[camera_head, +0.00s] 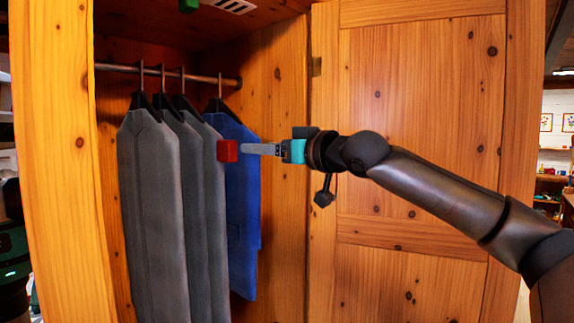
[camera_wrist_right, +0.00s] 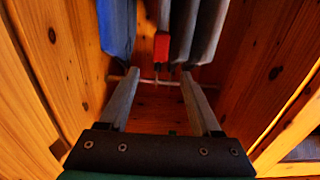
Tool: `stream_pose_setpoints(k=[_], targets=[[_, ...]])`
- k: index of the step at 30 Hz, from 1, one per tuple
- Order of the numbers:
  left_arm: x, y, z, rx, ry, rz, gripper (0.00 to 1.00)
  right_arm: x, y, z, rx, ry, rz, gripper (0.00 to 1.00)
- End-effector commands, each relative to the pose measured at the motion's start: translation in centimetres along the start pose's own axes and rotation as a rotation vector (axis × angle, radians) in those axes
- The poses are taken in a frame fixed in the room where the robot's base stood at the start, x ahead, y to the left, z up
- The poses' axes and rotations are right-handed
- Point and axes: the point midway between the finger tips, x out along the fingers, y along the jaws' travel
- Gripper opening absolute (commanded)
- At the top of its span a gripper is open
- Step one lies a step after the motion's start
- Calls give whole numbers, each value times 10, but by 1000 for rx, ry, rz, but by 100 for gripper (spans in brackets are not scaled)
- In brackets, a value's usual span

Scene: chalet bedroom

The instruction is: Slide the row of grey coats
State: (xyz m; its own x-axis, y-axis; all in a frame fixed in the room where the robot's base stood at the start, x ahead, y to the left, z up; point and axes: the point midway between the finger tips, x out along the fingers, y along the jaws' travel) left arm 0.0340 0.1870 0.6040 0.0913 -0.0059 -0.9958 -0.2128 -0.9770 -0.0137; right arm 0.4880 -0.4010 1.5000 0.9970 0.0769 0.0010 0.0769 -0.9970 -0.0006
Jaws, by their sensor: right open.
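Three grey coats (camera_head: 152,215) hang in a row on black hangers from the wardrobe rail (camera_head: 117,68). They also show in the wrist view (camera_wrist_right: 208,32). A red block (camera_head: 228,150) sits at the front edge of the rightmost grey coat; in the wrist view (camera_wrist_right: 161,46) it is beyond the fingers. A blue garment (camera_head: 243,215) hangs to the right of the grey coats. My right gripper (camera_head: 246,149) points left in front of the blue garment, close to the red block. In the wrist view its fingers (camera_wrist_right: 160,76) are apart with nothing between them. My left gripper is not visible.
The wardrobe's left post (camera_head: 60,180) stands beside the coats. The wooden door (camera_head: 415,120) is behind my right arm. Some free rail shows at the left and right ends.

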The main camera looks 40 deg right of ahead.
Motion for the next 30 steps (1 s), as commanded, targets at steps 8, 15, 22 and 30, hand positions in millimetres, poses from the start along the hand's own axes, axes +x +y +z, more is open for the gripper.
stream_pose_setpoints(k=[8,15,22,30], targets=[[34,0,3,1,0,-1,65,-24,-1,4,-7,0,0,65],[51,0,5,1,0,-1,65,-46,-2,1,-4,1,-1,65],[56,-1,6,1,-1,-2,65,-57,-1,0,-1,0,-1,65],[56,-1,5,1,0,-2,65,-58,-1,0,-1,-2,-1,65]])
